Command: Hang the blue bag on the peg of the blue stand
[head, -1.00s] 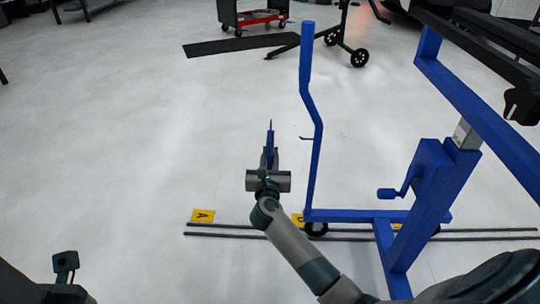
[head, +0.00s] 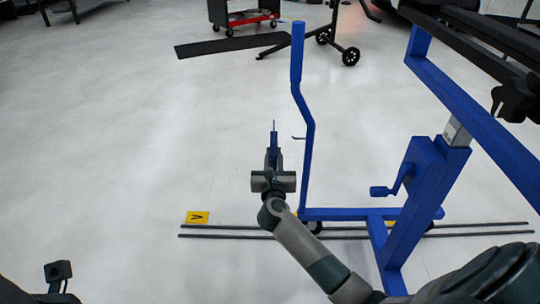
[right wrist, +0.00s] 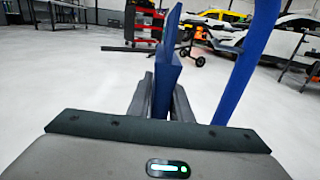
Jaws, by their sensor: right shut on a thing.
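The blue bag (head: 274,148) is held in my right gripper (head: 273,163), seen narrow and edge-on in the head view. In the right wrist view the bag (right wrist: 166,75) rises upright between the two fingers (right wrist: 163,100), which are shut on it. The blue stand (head: 304,155) has a bent upright post just right of the bag. Its short thin peg (head: 299,138) sticks out to the left, towards the bag. The bag looks apart from the peg; the depth between them is hard to judge. The post (right wrist: 247,60) also shows at right in the wrist view.
The stand's blue base (head: 350,214) and crank (head: 382,191) lie to the right. Dark rails (head: 210,236) and a yellow marker (head: 198,217) are on the floor. A red and black cart (head: 245,15) stands far back. The floor left of the bag is clear.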

